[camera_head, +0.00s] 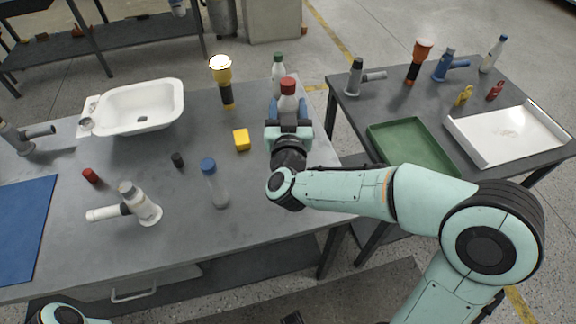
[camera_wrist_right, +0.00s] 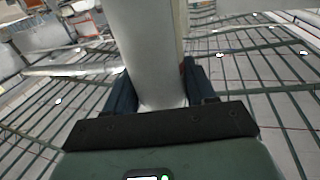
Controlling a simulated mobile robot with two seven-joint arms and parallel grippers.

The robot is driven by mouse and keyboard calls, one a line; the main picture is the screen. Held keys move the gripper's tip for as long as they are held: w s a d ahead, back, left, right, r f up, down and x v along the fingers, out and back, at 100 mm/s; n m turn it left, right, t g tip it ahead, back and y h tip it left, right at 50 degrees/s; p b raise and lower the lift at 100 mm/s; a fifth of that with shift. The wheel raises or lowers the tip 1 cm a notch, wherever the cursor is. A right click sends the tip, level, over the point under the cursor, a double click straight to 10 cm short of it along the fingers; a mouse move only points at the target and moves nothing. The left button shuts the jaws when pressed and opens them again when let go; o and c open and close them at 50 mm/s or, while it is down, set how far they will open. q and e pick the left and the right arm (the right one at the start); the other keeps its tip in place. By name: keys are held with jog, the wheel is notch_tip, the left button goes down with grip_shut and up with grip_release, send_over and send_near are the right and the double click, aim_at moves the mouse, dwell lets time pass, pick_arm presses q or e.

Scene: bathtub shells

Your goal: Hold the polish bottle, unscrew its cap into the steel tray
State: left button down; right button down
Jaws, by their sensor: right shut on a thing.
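My right gripper (camera_head: 289,110) is shut on a pale bottle (camera_head: 288,102) with a red cap (camera_head: 288,84), near the far right of the grey table. The bottle stands about upright between the dark blue fingers, cap up. In the right wrist view its grey-white body (camera_wrist_right: 158,60) fills the space between the fingers (camera_wrist_right: 160,92). Whether its base touches the table is hidden. No label tells me which bottle holds polish. A shallow pale tray (camera_head: 482,153), possibly the steel one, lies empty on the right-hand table.
A green-capped bottle (camera_head: 278,72) stands just behind the held one. A yellow-headed torch (camera_head: 224,90), yellow block (camera_head: 242,140) and blue-capped bottle (camera_head: 214,186) stand left. A green tray (camera_head: 377,137) lies right. A gap separates the tables.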

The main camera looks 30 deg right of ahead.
notch_tip(320, 180, down, 18)
jog(key=b, duration=0.2)
jog(key=shift+b, duration=0.4)
jog(key=shift+r, duration=0.1)
jog(key=shift+c, duration=1.8)
grip_release()
jog(key=shift+f, duration=0.2)
jog(key=shift+r, duration=0.15)
